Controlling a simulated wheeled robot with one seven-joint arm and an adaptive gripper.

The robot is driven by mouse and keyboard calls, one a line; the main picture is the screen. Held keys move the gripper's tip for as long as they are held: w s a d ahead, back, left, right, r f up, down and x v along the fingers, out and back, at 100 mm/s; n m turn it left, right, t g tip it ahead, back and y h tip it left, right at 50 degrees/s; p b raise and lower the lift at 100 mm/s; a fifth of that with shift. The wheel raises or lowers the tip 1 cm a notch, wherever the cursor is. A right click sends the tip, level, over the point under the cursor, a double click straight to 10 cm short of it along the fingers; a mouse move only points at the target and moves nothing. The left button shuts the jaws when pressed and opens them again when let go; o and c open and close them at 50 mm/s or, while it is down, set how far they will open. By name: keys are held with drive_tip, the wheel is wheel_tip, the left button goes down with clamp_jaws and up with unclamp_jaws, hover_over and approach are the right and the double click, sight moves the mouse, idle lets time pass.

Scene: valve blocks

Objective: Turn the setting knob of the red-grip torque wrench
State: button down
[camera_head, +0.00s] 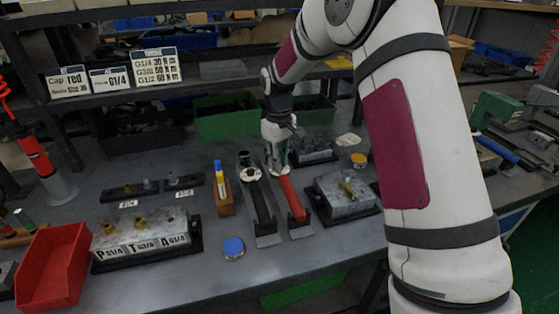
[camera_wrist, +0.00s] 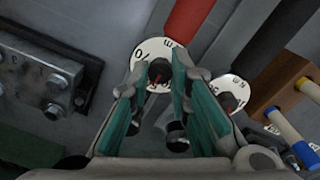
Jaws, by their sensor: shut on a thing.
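The red-grip torque wrench (camera_head: 293,200) lies on the bench, its red grip (camera_wrist: 188,20) at the top of the wrist view. At the end of that grip is a white setting dial (camera_wrist: 145,52) with a dark knob (camera_wrist: 159,71) and a red pointer mark. My gripper (camera_wrist: 160,80) has its teal-padded fingers on both sides of this knob, shut on it. In the head view my gripper (camera_head: 279,168) reaches down at the far end of the red-grip wrench and hides its dial.
A black-grip wrench (camera_head: 260,203) with its own dial (camera_wrist: 232,92) lies close beside it. A wooden block (camera_head: 224,204) with pens stands left of that. A metal valve block (camera_head: 343,194) sits to the right, a labelled one (camera_head: 140,240) to the left.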

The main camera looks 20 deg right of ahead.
drive_tip(key=shift+s+f, duration=0.1)
drive_tip(key=c, duration=1.8)
unclamp_jaws()
drive_tip(key=shift+o, duration=0.2)
wheel_tip(320, 180, up, 12)
drive_tip(key=shift+a, duration=0.1)
